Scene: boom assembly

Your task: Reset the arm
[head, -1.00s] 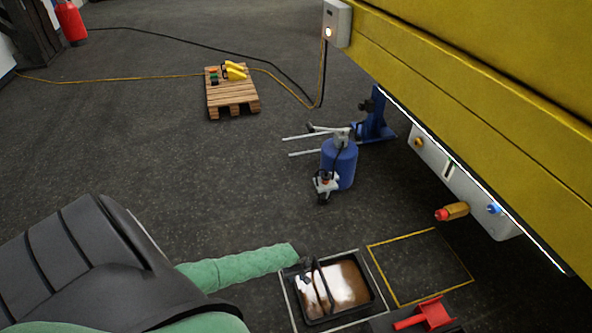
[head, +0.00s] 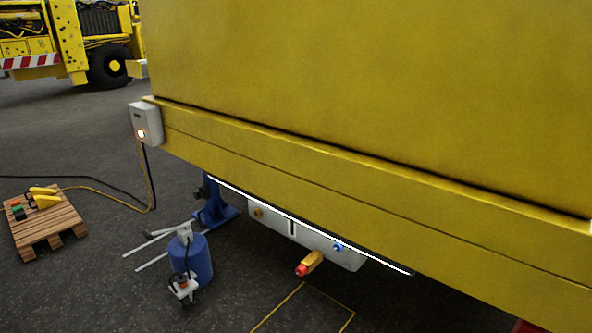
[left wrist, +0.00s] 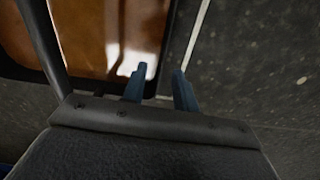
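A dark bar (left wrist: 42,40) rises along the left of that view. Neither of my arms shows in the head view, and my right gripper is in no current view.
A large yellow body (head: 380,130) overhangs the right side. A wooden pallet (head: 45,235) stands left.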

